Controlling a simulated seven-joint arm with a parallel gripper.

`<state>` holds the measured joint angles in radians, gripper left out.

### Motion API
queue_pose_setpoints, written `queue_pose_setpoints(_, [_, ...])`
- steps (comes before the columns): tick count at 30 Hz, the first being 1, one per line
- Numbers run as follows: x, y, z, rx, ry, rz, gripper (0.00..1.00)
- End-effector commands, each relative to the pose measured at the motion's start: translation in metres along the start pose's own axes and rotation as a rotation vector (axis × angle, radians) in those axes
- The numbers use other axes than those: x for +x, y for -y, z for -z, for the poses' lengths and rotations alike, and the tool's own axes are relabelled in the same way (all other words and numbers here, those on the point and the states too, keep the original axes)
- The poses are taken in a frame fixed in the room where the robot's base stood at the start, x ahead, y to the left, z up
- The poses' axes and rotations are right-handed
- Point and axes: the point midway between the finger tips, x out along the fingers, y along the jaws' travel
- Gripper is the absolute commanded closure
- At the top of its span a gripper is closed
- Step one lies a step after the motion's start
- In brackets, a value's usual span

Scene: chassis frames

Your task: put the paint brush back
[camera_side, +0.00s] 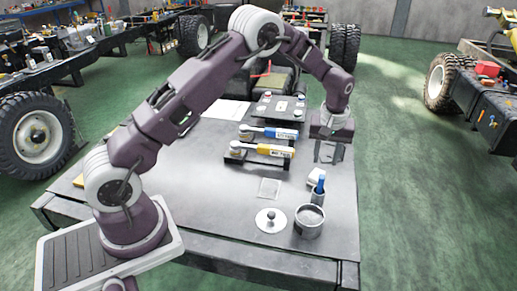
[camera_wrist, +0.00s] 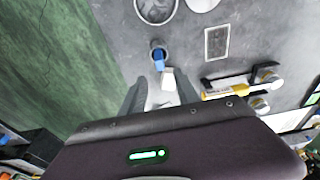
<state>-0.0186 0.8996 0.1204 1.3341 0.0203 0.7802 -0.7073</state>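A blue-handled item, apparently the paint brush (camera_side: 319,183), stands roughly upright in a small dark holder near the right edge of the grey table. In the wrist view the blue part (camera_wrist: 159,63) shows ahead of my fingers, with the round holder (camera_wrist: 158,47) beyond it. My gripper (camera_side: 329,152) is above the table, behind the brush in the side view. Its fingers (camera_wrist: 161,93) are apart, with nothing clearly held.
A grey pot (camera_side: 309,222) and a round knobbed lid (camera_side: 271,220) are at the table's front. A square plate (camera_side: 270,188) lies behind them. The left table area is clear.

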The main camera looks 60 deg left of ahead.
Motion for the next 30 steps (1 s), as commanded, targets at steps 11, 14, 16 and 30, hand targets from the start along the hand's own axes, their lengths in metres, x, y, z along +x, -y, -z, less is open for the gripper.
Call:
queue_pose_setpoints(11, [-0.235,0.083,-0.106,0.342,-0.114,-0.182,0.63])
queue_pose_setpoints(14, [-0.271,0.13,-0.166,0.483,-0.175,-0.224,0.63])
queue_pose_setpoints(16, [-0.28,0.16,-0.204,0.571,-0.218,-0.243,0.63])
queue_pose_setpoints(30, [-0.266,0.214,-0.272,0.745,-0.304,-0.254,0.63])
